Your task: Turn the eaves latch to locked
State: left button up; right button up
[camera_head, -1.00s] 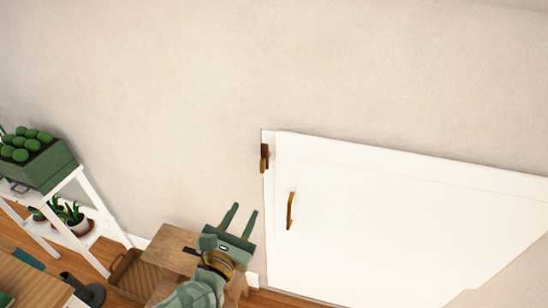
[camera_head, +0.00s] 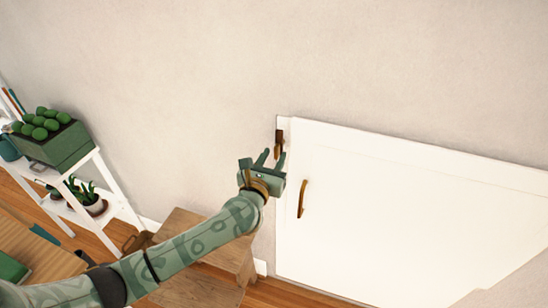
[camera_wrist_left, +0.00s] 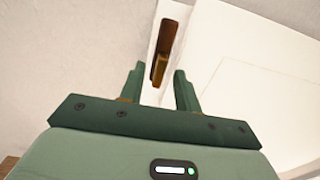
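The eaves latch (camera_head: 279,143) is a small brown piece on the white frame at the upper left corner of the white eaves door (camera_head: 400,215). It also shows in the left wrist view (camera_wrist_left: 163,52), with its long side running roughly up and down the picture. My left gripper (camera_head: 271,158) is open just below and in front of the latch. In the left wrist view, the latch's lower end lies between the lines of the two fingers (camera_wrist_left: 157,82); I cannot tell whether they touch it. My right gripper is not in view.
A brass handle (camera_head: 302,198) stands out from the door, right of and below my left gripper. A wooden step stool (camera_head: 178,222) stands below my left arm. A white plant shelf (camera_head: 117,190) with a green planter (camera_head: 58,148) is at the left. The wall above is bare.

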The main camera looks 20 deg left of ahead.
pick_arm(q)
jog(key=shift+w, duration=0.5)
grip_shut()
